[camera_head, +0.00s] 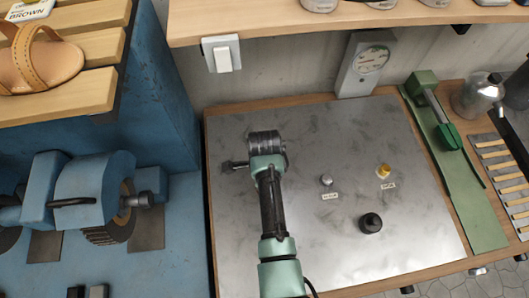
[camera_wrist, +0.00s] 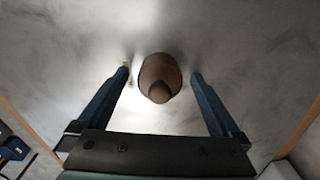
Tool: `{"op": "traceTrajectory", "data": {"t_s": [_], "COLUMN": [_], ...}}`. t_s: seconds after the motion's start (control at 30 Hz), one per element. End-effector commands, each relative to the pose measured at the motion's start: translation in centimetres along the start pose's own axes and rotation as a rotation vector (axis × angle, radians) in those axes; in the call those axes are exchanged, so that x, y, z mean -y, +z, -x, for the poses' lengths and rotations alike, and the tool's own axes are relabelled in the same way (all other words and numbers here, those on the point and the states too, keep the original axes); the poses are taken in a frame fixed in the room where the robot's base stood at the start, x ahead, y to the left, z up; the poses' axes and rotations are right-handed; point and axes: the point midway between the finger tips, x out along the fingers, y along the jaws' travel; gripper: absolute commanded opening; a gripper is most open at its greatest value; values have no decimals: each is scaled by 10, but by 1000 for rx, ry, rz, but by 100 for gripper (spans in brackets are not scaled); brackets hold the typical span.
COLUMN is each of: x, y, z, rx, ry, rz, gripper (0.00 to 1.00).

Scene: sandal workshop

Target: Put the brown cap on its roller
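The brown cap (camera_wrist: 161,74), round with a smaller knob, shows in the wrist view over the grey metal sheet. It lies between the two fingers of my gripper (camera_wrist: 160,77), which are apart with a gap on each side. In the head view my arm's end hides the cap. A black knobbed piece (camera_head: 370,223) stands on the sheet to the right. A small silver post (camera_head: 326,180) and a brass-yellow post (camera_head: 384,170) stand behind it, each with a label too small to read. I cannot tell which thing is the brown cap's roller.
The metal sheet (camera_head: 330,250) is mostly clear. A blue grinder (camera_head: 95,190) stands at left, below a slatted rack (camera_head: 70,90) with a sandal and a "BROWN" sign. A dial box (camera_head: 366,65) stands at the back. A green strip (camera_head: 465,190) lies at right.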

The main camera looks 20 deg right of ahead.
Motion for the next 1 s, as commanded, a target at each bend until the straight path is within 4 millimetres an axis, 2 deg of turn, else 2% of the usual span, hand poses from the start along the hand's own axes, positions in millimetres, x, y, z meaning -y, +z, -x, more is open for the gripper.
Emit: {"op": "traceTrajectory", "data": {"t_s": [0.17, 0.33, 0.8, 1.0], "x": [0, 1, 1, 0], "y": [0, 0, 0, 0], "z": [1, 14, 109, 128], "rx": [0, 0, 0, 0], "ry": [0, -3, -4, -2], "rz": [0, 0, 1, 0], "gripper": [100, 100, 100, 100]}}
